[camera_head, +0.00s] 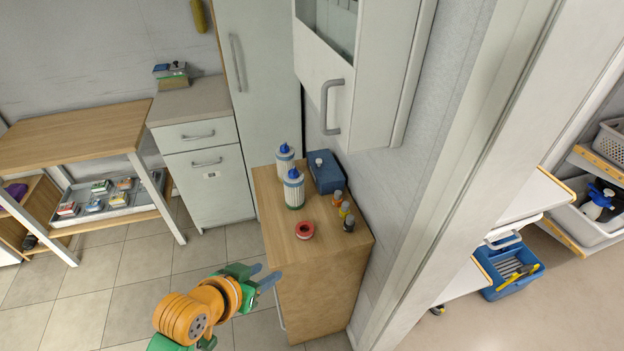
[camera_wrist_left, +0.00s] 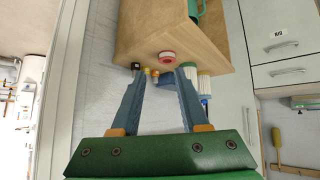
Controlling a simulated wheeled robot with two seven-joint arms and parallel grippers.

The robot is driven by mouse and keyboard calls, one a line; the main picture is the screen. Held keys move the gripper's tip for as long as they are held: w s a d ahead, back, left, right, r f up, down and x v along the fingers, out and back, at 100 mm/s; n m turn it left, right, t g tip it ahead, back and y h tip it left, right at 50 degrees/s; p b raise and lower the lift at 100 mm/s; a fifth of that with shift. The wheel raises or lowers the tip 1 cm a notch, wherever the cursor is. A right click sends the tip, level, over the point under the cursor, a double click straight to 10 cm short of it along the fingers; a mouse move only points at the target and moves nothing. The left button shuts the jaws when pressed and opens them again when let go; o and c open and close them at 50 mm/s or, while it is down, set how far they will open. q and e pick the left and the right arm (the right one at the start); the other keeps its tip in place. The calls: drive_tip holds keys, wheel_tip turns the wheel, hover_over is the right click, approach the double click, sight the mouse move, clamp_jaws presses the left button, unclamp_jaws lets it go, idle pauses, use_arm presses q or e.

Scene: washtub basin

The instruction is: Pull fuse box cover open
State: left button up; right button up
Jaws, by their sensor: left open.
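The fuse box (camera_head: 378,75) is a pale grey box on the wall at the top centre of the head view. Its front cover (camera_head: 318,65) has a window and a grey, upright bar handle (camera_head: 328,107). The cover looks shut against the box. The top of the box is cut off by the picture's edge. My left gripper (camera_head: 266,277) is open and empty, well below the handle, in front of the wooden cabinet. Its spread fingers also show in the left wrist view (camera_wrist_left: 160,84), with nothing between them. My right gripper is not in view.
A wooden cabinet (camera_head: 345,265) stands under the box, holding two bottles (camera_head: 292,189), a blue box (camera_head: 325,172), red tape (camera_head: 305,230) and several small bottles (camera_head: 344,210). A tall locker (camera_head: 262,95) is left of the box. A wall edge (camera_head: 450,170) stands right. Tiled floor (camera_head: 140,270) is open at left.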

use_arm(q)
drive_tip(key=w+d+r+m+t+h, duration=0.2)
drive_tip(key=w+d+r+t+h, duration=0.15)
drive_tip(key=w+r, duration=0.6)
drive_tip(key=m+t+h, duration=0.2)
drive_tip(key=h, duration=0.2)
approach(323, 107)
drive_tip(key=x, duration=0.2)
drive_tip(key=p+x, duration=0.2)
drive_tip(key=x, duration=0.4)
drive_tip(key=shift+w+r+p, duration=0.1)
drive_tip(key=shift+r+p, duration=0.05)
drive_tip(key=shift+p, duration=0.15)
drive_tip(key=shift+w+d, duration=0.35)
drive_tip(key=shift+w, duration=0.05)
drive_tip(key=shift+a, duration=0.1)
drive_tip(key=shift+s, duration=0.1)
drive_tip(key=shift+c, duration=1)
clamp_jaws()
